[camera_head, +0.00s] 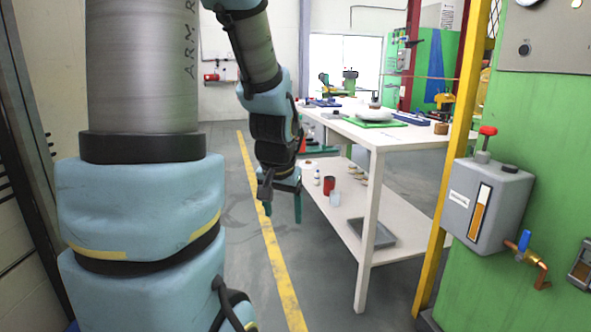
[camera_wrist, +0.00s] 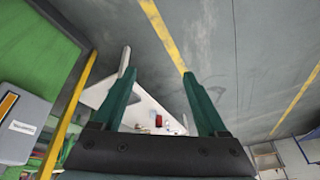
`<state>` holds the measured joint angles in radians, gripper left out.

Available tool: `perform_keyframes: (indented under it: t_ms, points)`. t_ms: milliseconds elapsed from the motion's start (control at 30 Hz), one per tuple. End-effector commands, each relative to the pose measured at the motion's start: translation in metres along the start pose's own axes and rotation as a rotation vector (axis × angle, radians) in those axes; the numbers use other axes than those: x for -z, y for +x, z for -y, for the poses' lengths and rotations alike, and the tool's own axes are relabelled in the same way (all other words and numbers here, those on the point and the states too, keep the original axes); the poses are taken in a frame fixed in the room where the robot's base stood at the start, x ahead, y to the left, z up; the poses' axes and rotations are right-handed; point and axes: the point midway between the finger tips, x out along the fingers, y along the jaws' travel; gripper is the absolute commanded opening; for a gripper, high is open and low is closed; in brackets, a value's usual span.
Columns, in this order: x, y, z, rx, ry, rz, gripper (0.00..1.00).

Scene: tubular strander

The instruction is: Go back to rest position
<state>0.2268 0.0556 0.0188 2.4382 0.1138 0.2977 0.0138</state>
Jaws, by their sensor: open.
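My gripper (camera_head: 283,203) hangs from my arm near the middle of the head view, pointing down over the floor. It is to the left of the white table (camera_head: 372,190) and apart from it in the picture. In the wrist view, the two green fingers of my gripper (camera_wrist: 160,98) stand wide apart with nothing between them. The white table and its lower shelf show beyond the fingers there, with a small red object (camera_wrist: 158,121) on the shelf.
A grey tray (camera_head: 371,236) and a red can (camera_head: 329,185) lie on the lower shelf. A grey oil box (camera_head: 486,205) with a gauge and tap is on the green machine at right. A yellow post (camera_head: 455,160) stands beside it. Floor around the yellow line (camera_head: 272,240) is clear.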

Motion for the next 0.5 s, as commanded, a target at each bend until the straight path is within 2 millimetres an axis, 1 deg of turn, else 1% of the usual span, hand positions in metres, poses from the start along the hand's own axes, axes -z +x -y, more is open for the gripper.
perform_keyframes:
  t_ms: [33, 200, 233, 267, 300, 367, 500]
  points:
    - [-0.023, 0.001, 0.006, -0.003, -0.055, 0.051, 0.76]
    - [-0.093, 0.0, 0.012, -0.023, -0.228, 0.213, 0.76]
    - [-0.097, -0.007, 0.011, -0.026, -0.243, 0.228, 0.76]
    - [-0.089, -0.018, 0.012, -0.025, -0.234, 0.219, 0.76]
    - [-0.085, -0.026, 0.012, -0.025, -0.23, 0.218, 0.76]
    - [-0.081, -0.037, 0.013, -0.025, -0.229, 0.217, 0.76]
    - [-0.07, -0.066, 0.015, -0.025, -0.227, 0.216, 0.76]
